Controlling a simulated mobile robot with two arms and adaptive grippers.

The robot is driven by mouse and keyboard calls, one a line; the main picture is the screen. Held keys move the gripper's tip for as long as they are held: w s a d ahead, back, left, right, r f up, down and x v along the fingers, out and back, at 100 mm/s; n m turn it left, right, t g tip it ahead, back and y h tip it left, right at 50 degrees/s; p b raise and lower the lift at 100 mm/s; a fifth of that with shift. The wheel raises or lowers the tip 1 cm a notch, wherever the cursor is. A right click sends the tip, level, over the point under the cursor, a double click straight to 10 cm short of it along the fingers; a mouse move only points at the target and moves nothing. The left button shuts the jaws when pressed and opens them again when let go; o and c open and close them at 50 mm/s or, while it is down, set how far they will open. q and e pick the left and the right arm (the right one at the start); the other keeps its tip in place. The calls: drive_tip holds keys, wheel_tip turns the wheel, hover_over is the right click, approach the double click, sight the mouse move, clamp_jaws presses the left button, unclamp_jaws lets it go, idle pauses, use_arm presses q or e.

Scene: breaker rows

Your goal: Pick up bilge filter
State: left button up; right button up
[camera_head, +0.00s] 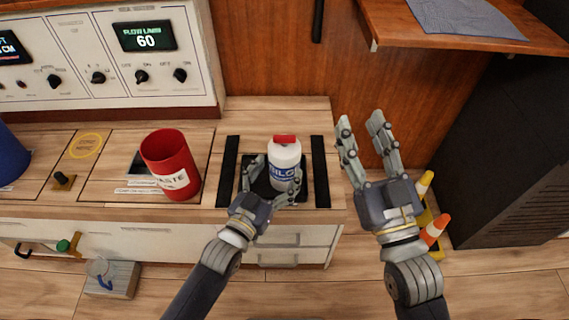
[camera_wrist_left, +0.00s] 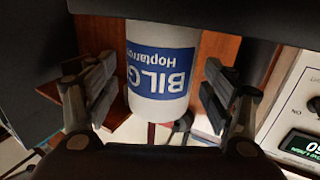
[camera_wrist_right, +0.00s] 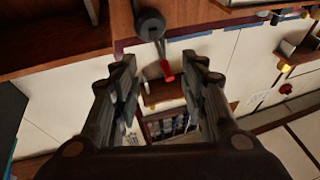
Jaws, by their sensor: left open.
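The bilge filter (camera_head: 284,160) is a white canister with a blue label and a red top. It stands upright on a black pad (camera_head: 262,186) on the wooden counter. My left gripper (camera_head: 271,178) is open, with its fingers to either side of the canister's lower part. In the left wrist view the filter (camera_wrist_left: 160,70) appears upside down between the two fingers, with gaps on both sides. My right gripper (camera_head: 364,125) is open and empty, raised to the right of the counter. In the right wrist view nothing is between its fingers.
A red waste cup (camera_head: 171,163) stands left of the filter. Behind is a control panel (camera_head: 146,50) with knobs and a display reading 60. A wooden shelf (camera_head: 455,25) juts out at upper right.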

use_arm(q)
drive_tip(key=b+x, duration=0.1)
drive_tip(key=x, duration=0.2)
drive_tip(key=shift+w+d+r, duration=0.1)
drive_tip(key=shift+w, duration=0.3)
drive_tip(key=shift+w+d+b, duration=0.15)
drive_tip(key=shift+w+b, duration=0.1)
drive_tip(key=shift+b, duration=0.05)
use_arm(e)
drive_tip(key=s+r+t+y, duration=0.1)
drive_tip(key=s+r+t, duration=0.3)
drive_tip(key=r, duration=0.3)
drive_tip(key=shift+t+y, duration=0.3)
use_arm(q)
drive_tip(key=shift+c, duration=0.6)
use_arm(e)
drive_tip(key=shift+d, duration=0.1)
use_arm(q)
drive_tip(key=c, duration=0.9)
drive_tip(key=shift+r, duration=0.2)
drive_tip(key=c, duration=0.3)
